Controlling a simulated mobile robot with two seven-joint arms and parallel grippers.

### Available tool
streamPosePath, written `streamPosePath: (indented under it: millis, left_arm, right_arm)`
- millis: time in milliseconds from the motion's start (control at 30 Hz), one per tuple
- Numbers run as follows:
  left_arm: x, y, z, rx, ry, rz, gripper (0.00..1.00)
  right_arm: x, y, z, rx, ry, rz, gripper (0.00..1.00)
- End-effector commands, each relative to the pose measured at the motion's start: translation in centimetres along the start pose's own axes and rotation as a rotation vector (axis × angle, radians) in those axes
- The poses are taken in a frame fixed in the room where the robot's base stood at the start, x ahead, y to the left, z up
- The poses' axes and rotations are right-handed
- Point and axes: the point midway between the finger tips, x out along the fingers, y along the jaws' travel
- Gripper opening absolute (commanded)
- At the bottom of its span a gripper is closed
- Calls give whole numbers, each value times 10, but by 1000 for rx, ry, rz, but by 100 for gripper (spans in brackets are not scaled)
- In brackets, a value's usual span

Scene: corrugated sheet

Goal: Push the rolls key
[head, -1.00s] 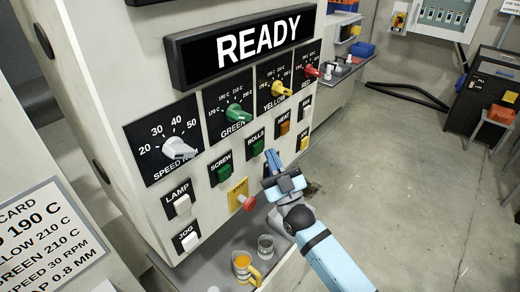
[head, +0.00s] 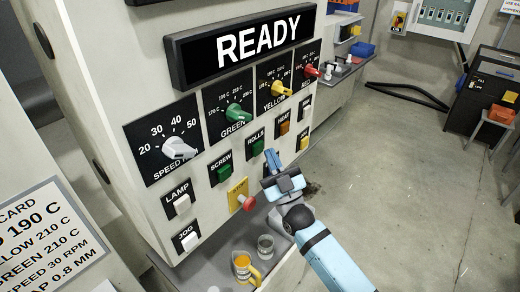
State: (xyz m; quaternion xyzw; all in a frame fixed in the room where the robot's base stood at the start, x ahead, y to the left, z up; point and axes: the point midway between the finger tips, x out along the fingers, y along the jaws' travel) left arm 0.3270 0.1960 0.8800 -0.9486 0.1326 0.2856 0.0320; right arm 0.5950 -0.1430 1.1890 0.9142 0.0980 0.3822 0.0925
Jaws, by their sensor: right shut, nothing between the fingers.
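The rolls key (head: 257,147) is a green key on the machine's front panel, under a black label reading ROLLS. It sits between the green SCREW key (head: 224,173) and the orange HEAT key (head: 284,128). My right gripper (head: 271,157) is shut and empty, its light blue fingertips just right of and below the rolls key. They look close to the panel; I cannot tell whether they touch it. My left gripper is not in view.
A red stop button (head: 248,203) on a yellow plate lies left of and below my gripper. Knobs line the panel above, under a READY display (head: 258,40). A mug (head: 243,267) and a glass (head: 265,246) stand on the ledge below. Open floor lies to the right.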

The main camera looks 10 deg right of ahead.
Motion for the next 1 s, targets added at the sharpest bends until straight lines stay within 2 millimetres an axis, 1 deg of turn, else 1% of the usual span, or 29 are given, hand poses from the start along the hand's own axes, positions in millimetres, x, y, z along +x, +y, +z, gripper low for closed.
streamPosePath:
  millis: [233,1000]
  left_arm:
    - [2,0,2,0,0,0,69]
    - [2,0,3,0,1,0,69]
  right_arm:
    - [6,-4,4,1,1,1,0]
    - [9,-6,7,0,0,0,0]
